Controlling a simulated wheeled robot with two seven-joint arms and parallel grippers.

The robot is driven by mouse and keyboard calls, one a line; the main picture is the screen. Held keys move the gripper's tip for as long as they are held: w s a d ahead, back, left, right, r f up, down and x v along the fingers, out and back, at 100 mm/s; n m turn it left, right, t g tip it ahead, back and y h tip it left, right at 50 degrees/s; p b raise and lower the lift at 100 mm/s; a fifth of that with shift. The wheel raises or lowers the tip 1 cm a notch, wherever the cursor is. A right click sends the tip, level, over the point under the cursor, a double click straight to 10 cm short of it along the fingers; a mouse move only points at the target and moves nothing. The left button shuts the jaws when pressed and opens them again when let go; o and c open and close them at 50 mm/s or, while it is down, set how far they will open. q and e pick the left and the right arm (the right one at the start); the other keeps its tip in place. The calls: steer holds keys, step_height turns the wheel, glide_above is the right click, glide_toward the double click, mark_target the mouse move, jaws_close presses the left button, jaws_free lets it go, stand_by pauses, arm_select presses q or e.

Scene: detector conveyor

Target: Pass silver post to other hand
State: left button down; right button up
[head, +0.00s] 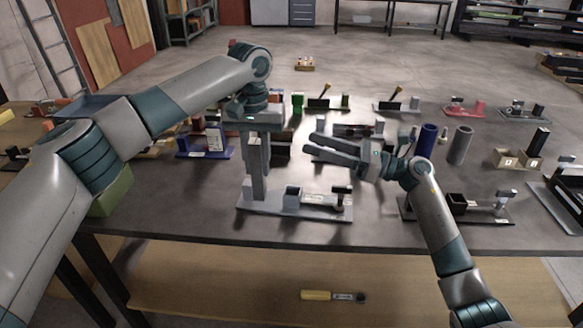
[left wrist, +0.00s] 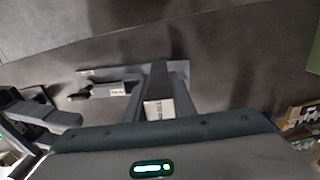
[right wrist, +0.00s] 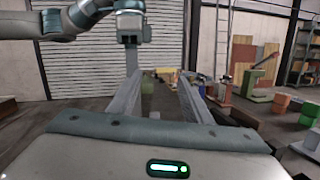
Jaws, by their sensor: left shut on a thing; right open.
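My left gripper (head: 257,192) points straight down at the left end of a pale grey fixture plate (head: 318,212) near the table's front edge. It is shut on the silver post, which is mostly hidden between the fingers. In the left wrist view a pale, labelled face of the post (left wrist: 158,108) shows between the fingers. I cannot tell whether the post still touches the plate. My right gripper (head: 314,146) is open and empty. It lies level above the table, to the right of the left gripper, with fingers pointing left. In the right wrist view my left gripper hangs ahead.
The plate also carries a dark open block (head: 292,196) and a small clamp-like part (head: 340,192). A blue cylinder (head: 427,139) and a grey cylinder (head: 460,145) stand behind my right wrist. Several similar fixtures line the back. A yellow-handled tool (head: 318,295) lies on the lower shelf.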

steer(key=s+a+f+n+g+h, duration=0.1)
steer(key=s+a+f+n+g, duration=0.2)
steer(key=a, duration=0.4)
steer(key=shift+f, duration=0.5)
steer(key=x, duration=1.2)
steer(key=shift+f, duration=0.1)
jaws_close()
arm_select(q)
steer(key=c, duration=1.4)
jaws_free()
